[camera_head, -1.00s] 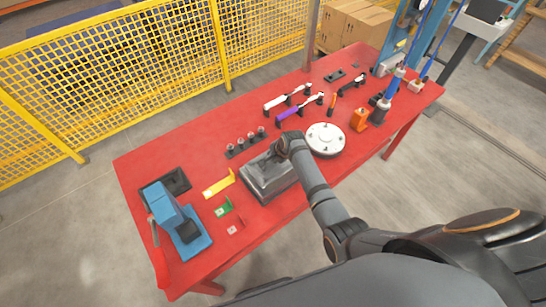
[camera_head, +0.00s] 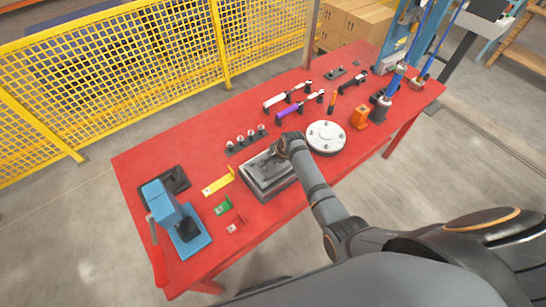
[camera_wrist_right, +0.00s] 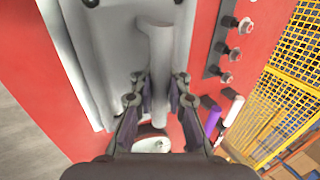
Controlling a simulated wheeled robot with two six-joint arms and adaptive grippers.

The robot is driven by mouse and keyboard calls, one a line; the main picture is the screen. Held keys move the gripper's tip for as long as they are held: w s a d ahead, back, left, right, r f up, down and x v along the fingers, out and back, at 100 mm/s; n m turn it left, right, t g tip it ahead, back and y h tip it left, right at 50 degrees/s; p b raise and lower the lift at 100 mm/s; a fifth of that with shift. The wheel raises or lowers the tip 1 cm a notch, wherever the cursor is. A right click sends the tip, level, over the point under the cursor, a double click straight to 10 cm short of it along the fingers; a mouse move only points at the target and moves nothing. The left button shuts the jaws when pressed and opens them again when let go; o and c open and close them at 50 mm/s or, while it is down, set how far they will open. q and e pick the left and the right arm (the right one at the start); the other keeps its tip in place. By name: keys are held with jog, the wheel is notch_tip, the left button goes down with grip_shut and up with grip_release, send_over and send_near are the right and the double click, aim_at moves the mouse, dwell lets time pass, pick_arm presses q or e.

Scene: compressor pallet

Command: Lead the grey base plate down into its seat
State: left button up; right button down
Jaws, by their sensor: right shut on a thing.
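The grey base plate (camera_head: 262,168) is at the middle of the red table, over or in a grey stepped block (camera_head: 266,193) that is its seat; I cannot tell whether it rests fully down. In the right wrist view the plate (camera_wrist_right: 115,45) fills the upper middle, with an upright grey bar (camera_wrist_right: 159,65) rising from it. My right gripper (camera_wrist_right: 158,95) has its fingers on both sides of this bar and is shut on it. In the head view my right gripper (camera_head: 287,147) is at the plate's far right end and hides part of it. My left gripper is not in view.
A white round flange (camera_head: 326,137) stands close right of my gripper. A row of bolts (camera_head: 245,138) lies behind the plate. Yellow (camera_head: 219,184) and green (camera_head: 223,206) brackets and a blue press (camera_head: 175,220) are to the left. The table's front edge is clear.

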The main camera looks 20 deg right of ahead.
jog(key=shift+f+b, duration=0.4)
jog(key=shift+f, duration=0.25)
jog(key=c, duration=1.2)
grip_release()
jog(key=shift+s+f, duration=0.1)
jog(key=v, duration=1.2)
